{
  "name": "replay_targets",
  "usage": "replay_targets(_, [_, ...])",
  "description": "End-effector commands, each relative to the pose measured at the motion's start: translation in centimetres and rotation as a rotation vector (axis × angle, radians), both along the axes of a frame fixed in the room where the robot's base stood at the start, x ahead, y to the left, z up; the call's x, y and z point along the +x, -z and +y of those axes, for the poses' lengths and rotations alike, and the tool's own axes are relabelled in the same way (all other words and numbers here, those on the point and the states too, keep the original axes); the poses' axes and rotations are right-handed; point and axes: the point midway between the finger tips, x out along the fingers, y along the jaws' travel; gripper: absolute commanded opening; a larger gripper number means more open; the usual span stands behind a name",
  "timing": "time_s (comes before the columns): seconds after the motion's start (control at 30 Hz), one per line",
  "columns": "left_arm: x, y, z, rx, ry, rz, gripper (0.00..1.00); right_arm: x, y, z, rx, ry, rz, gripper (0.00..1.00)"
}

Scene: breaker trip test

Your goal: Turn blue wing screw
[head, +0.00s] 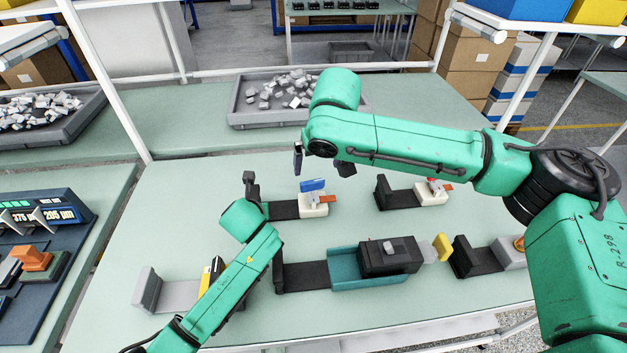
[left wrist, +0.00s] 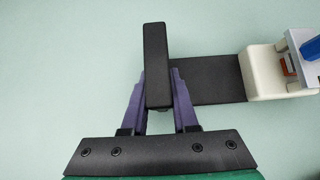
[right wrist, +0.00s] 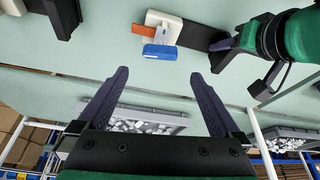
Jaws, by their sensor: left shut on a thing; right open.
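The blue wing screw (head: 313,184) sits on a cream block (head: 314,208) at the right end of a dark fixture base (head: 284,210). It also shows at the right edge of the left wrist view (left wrist: 312,48) and at the top of the right wrist view (right wrist: 160,52). My left gripper (left wrist: 157,75) is shut on the black upright post (left wrist: 155,50) at the fixture's other end; its arm hides part of this in the head view. My right gripper (right wrist: 160,76) is open and empty, with the wing screw beyond its fingertips, apart from them.
A similar fixture with a red-topped screw (head: 433,186) stands to the right. In front are a teal tray with a black box (head: 390,256), a yellow-tipped part (head: 442,247) and a grey bracket (head: 165,292). A grey bin of pale parts (head: 240,112) stands behind.

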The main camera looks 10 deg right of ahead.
Motion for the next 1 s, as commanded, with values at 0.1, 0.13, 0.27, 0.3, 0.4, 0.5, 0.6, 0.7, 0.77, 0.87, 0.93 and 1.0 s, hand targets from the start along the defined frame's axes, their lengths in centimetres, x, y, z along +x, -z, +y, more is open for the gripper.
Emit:
replay_targets(0.1, [0.0, 0.0, 0.0, 0.000, 0.001, -0.001, 0.00, 1.1, 2.8, 0.1, -0.002, 0.002, 0.003, 1.00])
replay_targets(0.13, [0.0, 0.0, 0.0, 0.000, 0.001, -0.001, 0.00, 1.4, 3.6, 0.2, -0.002, 0.002, 0.002, 1.00])
replay_targets(0.27, [0.0, 0.0, 0.0, 0.000, 0.001, -0.001, 0.00, 2.7, 6.5, 0.4, -0.001, 0.003, 0.000, 1.00])
replay_targets(0.3, [0.0, 0.0, 0.0, 0.000, 0.001, -0.001, 0.00, 3.0, 7.2, 0.5, 0.001, 0.002, -0.001, 1.00])
replay_targets(0.4, [0.0, 0.0, 0.0, 0.000, 0.001, -0.001, 0.00, 3.6, 8.5, 0.5, 0.000, 0.003, -0.001, 1.00])
replay_targets(0.5, [0.0, 0.0, 0.0, 0.000, 0.000, -0.001, 0.00, 3.8, 9.1, 0.6, 0.002, 0.001, -0.003, 1.00])
replay_targets(0.6, [0.0, 0.0, 0.0, 0.000, 0.000, -0.001, 0.00, 3.8, 9.2, 0.6, 0.002, 0.001, -0.003, 1.00])
replay_targets(0.7, [0.0, 0.0, 0.0, 0.000, 0.000, -0.001, 0.00, 3.8, 9.2, 0.6, 0.002, 0.001, -0.003, 1.00])
replay_targets(0.77, [0.0, 0.0, 0.0, 0.000, 0.000, -0.001, 0.00, 3.8, 9.2, 0.6, 0.002, 0.001, -0.003, 0.81])
replay_targets(0.87, [0.0, 0.0, 0.0, 0.000, 0.000, -0.001, 0.00, 3.8, 9.2, 0.6, 0.002, 0.001, -0.003, 0.43])
replay_targets(0.93, [0.0, 0.0, 0.0, 0.000, 0.000, -0.001, 0.00, 3.8, 9.1, 0.5, 0.002, 0.001, -0.003, 0.26])
replay_targets(1.0, [0.0, 0.0, 0.0, 0.000, 0.000, -0.001, 0.00, 3.8, 9.1, 0.5, 0.002, 0.001, -0.003, 0.26])
